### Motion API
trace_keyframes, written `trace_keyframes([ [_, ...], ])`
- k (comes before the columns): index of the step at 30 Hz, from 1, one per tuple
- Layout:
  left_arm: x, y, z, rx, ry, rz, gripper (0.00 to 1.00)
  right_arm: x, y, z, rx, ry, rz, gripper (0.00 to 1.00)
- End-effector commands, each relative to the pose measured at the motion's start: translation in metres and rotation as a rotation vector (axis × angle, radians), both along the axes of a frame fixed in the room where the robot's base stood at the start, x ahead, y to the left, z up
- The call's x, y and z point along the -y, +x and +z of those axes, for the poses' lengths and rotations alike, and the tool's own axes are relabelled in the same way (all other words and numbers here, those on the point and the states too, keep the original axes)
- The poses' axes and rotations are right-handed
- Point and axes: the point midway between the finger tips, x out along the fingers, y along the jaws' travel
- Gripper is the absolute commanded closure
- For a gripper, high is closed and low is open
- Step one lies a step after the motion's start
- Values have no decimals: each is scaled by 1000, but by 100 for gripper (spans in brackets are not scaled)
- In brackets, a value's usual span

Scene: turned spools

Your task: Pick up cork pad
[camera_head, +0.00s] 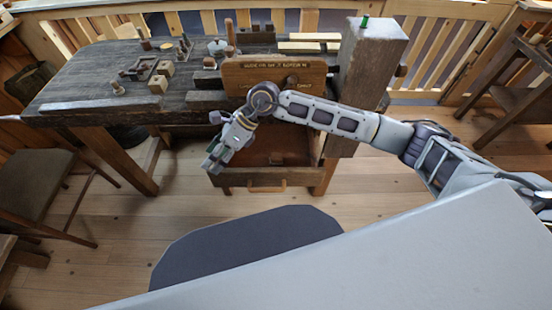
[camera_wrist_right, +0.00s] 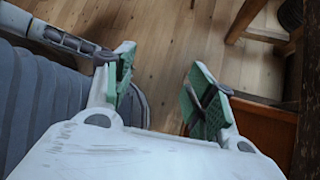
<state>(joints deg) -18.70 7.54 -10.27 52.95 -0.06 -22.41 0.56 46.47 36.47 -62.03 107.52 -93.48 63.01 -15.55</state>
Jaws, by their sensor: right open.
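My right gripper (camera_head: 211,164) hangs in front of the workbench, below its top and above the floor. In the right wrist view the gripper (camera_wrist_right: 162,88) is open, with green pads on its two fingers and nothing between them but bare floor. I cannot single out the cork pad with certainty; small tan and brown pieces lie on the bench top, away from the gripper. One is a small flat round piece (camera_head: 166,46) towards the back. My left gripper is not in view.
The dark workbench (camera_head: 75,88) holds wooden blocks (camera_head: 158,84), a small peg (camera_head: 117,88) and a wooden frame (camera_head: 142,68). A signed board (camera_head: 245,75) and a thick post (camera_head: 368,60) stand at its right. A stool (camera_head: 35,180) is at left. Floor in front is clear.

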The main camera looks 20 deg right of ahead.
Motion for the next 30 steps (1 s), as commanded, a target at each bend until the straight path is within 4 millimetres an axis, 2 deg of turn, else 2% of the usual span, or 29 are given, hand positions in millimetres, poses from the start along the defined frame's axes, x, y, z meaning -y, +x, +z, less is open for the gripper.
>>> trace_keyframes([
  [6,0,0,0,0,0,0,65,72,30,-31,78,-310,49,45],
  [12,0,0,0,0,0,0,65,145,57,-41,118,-584,62,45],
  [15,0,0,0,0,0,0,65,173,66,-40,126,-684,61,45],
  [18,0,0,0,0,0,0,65,192,72,-39,129,-749,60,45],
  [21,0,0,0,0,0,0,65,200,74,-37,130,-778,58,45],
  [30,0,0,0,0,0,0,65,201,74,-38,129,-782,58,45],
])
